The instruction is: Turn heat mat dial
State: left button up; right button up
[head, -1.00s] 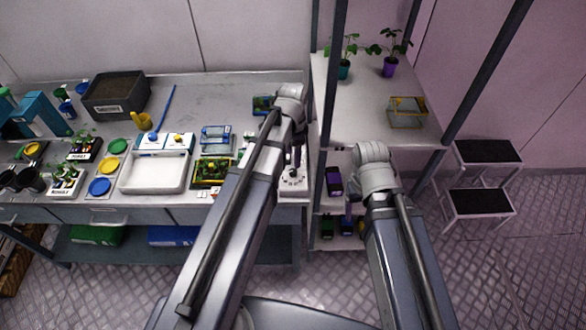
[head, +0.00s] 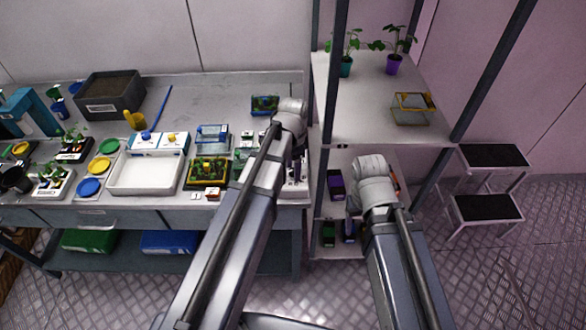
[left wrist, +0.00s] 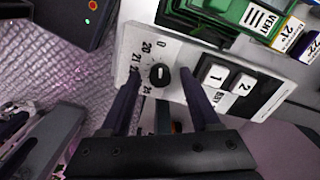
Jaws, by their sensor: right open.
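The dial (left wrist: 159,75) is a small round black knob with a white mark. It sits on a white control panel (left wrist: 188,55) printed with numbers such as 20 and 21, beside buttons 1 and 2. My left gripper (left wrist: 162,92) is open in the left wrist view, its two dark fingers apart on either side of the dial with a gap to it. In the head view my left gripper (head: 298,165) points down over the panel at the bench's right end, and the arm hides most of it. My right gripper (head: 350,222) hangs by the lower shelf, mostly behind its wrist.
The bench (head: 225,100) holds a white tray (head: 148,189), a dark soil bin (head: 110,105) and planters left of my arm. A green device labelled VENT (left wrist: 250,15) is close beside the panel. The rack's post (head: 329,110) stands just right of my left gripper.

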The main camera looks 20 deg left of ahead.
pick_arm(q)
grip_shut()
dwell(0.3)
jog(key=shift+n, duration=0.3)
jog(key=n, duration=0.5)
jog(key=shift+n, duration=0.4)
jog(key=n, duration=0.5)
jog(key=shift+n, duration=0.3)
dwell(0.3)
grip_release()
